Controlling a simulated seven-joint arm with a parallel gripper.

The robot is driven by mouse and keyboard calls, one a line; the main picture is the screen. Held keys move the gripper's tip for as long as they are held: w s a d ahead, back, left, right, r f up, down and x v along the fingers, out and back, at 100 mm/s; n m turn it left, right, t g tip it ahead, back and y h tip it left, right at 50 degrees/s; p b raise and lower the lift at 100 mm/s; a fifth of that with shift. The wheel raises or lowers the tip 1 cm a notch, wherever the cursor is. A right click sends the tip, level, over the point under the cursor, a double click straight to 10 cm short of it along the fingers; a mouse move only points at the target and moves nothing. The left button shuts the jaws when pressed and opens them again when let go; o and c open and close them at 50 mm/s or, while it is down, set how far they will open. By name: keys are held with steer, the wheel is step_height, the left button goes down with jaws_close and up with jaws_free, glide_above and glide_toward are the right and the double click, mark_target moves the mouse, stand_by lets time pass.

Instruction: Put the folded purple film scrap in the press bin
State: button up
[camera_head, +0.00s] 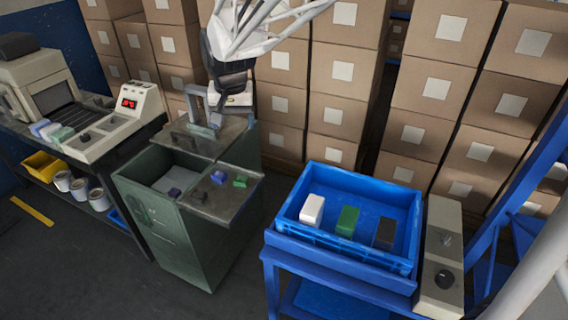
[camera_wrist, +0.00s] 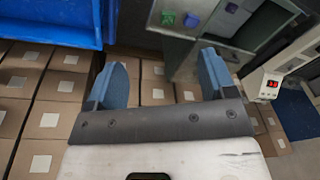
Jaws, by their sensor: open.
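A small purple piece (camera_head: 218,177) lies on the front ledge of the green cabinet, beside a green piece (camera_head: 240,181). Another purple piece (camera_head: 174,192) lies inside the cabinet's open compartment (camera_head: 160,172). I cannot tell which purple piece is folded film, or confirm that this compartment is the press bin.
A blue tote (camera_head: 292,236) at the right holds a white, a green and a dark block. A grey control box (camera_head: 440,250) stands beside it. A machine (camera_head: 75,105) with a red display stands on the left bench. Stacked cartons (camera_head: 345,75) line the back.

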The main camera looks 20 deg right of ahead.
steer(key=s+d+n, duration=0.1)
steer(key=s+d, duration=0.2)
steer(key=s, duration=1.1)
steer(key=s+d+n, duration=0.2)
steer(key=s+d, duration=0.1)
steer(key=s, duration=1.1)
steer(key=shift+s+d+f+t, duration=0.25)
steer(key=shift+s+f+t, duration=0.1)
steer(key=shift+f+t, duration=0.05)
